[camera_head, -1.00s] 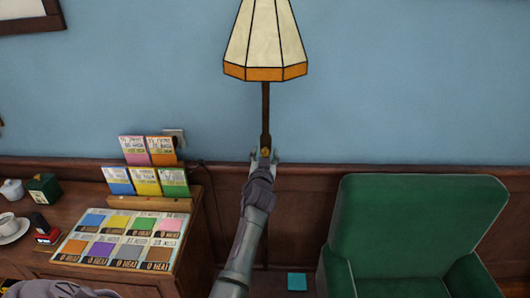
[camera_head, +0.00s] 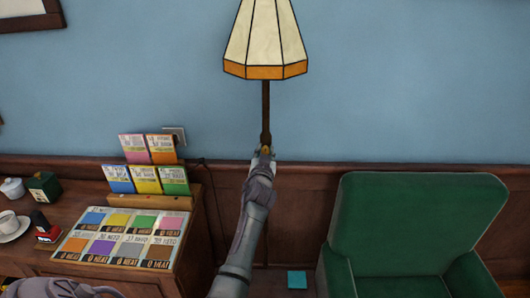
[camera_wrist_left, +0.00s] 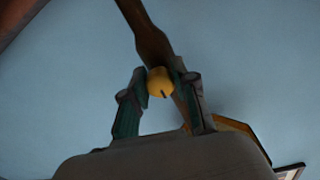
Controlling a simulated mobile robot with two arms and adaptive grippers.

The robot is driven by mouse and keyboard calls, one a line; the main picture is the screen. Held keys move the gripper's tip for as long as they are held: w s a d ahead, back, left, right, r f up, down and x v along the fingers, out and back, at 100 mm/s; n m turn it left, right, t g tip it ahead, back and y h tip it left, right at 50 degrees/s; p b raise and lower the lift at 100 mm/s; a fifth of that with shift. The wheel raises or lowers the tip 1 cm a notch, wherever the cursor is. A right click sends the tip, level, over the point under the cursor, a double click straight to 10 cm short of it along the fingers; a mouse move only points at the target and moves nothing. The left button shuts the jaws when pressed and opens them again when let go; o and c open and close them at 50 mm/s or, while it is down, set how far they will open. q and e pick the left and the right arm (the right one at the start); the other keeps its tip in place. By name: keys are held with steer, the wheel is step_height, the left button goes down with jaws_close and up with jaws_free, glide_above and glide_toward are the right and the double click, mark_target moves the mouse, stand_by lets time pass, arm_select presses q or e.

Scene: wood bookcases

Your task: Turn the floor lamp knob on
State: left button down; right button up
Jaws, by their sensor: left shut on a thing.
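The floor lamp has a cream, panelled shade (camera_head: 264,40) with an orange rim and a thin brown pole (camera_head: 265,108) in front of the blue wall. Its knob (camera_wrist_left: 160,82) is yellow with a dark mark and shows between the fingers in the left wrist view. My left gripper (camera_head: 264,150) is at the pole below the shade. In the left wrist view my left gripper (camera_wrist_left: 161,84) has a finger on each side of the knob and is shut on it. The gripper and forearm hide part of the lower pole.
A wooden desk (camera_head: 190,250) with colour cards and a cup stands at the left. A green armchair (camera_head: 415,225) stands at the right. A small teal square (camera_head: 297,281) lies low between them.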

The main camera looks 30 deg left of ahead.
arm_select(q)
steer(key=m, duration=0.4)
steer(key=shift+m, duration=0.4)
steer(key=m, duration=0.4)
steer(key=shift+m+g, duration=0.3)
steer(key=m+p, duration=0.1)
steer(key=m, duration=0.3)
steer(key=shift+m+p, duration=0.65)
steer(key=shift+m, duration=1.25)
steer(key=c, duration=0.9)
jaws_free()
steer(key=shift+y, duration=0.3)
